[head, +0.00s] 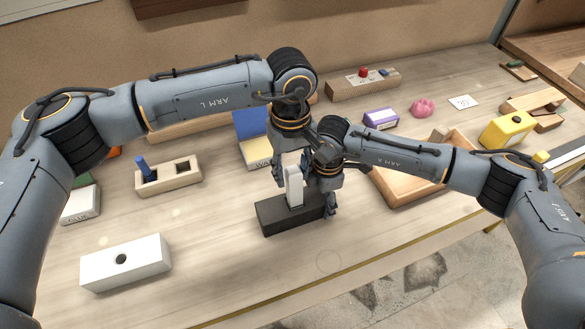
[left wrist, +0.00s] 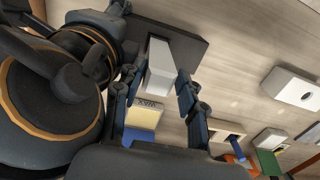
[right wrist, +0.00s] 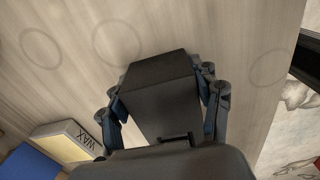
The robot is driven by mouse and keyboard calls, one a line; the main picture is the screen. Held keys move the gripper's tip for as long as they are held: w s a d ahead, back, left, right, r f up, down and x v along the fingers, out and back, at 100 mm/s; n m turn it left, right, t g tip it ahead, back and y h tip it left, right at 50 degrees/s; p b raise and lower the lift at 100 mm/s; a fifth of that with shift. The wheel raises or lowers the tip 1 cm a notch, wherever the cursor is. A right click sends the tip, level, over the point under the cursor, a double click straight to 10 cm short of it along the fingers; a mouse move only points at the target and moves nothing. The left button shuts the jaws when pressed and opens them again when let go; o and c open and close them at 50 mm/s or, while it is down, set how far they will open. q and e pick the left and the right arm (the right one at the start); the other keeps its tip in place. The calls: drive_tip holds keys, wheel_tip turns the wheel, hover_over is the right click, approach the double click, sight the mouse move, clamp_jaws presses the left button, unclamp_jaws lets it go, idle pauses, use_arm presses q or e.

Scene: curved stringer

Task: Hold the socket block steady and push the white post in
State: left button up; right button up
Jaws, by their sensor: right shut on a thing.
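The dark socket block (head: 270,217) lies on the table in front of me. The white post (head: 294,187) stands upright at the block's top; how deep it sits in the socket is hidden. My left gripper (head: 292,168) is above the block, pointing down. In the left wrist view its fingers are apart on either side of the white post (left wrist: 160,65), with visible gaps. My right gripper (right wrist: 163,100) is shut on the right end of the dark block (right wrist: 160,85), one finger on each side.
A white block with a hole (head: 140,262) stands at front left. A wooden block (head: 172,181) with a blue peg (head: 144,166) is behind it. A WAX box (head: 255,153) is behind my left gripper, and a wooden tray (head: 405,193) is at right. The table's front edge is close.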

drive_tip(key=shift+s+a, duration=0.15)
drive_tip(key=shift+a, duration=0.05)
use_arm(q)
wheel_tip(320, 180, up, 12)
drive_tip(key=shift+w, duration=0.15)
drive_tip(key=shift+a, duration=0.1)
use_arm(e)
drive_tip(key=shift+d, duration=0.1)
use_arm(q)
drive_tip(key=shift+w, duration=0.1)
use_arm(e)
drive_tip(key=o, duration=1.5)
drive_tip(key=shift+o, duration=1.1)
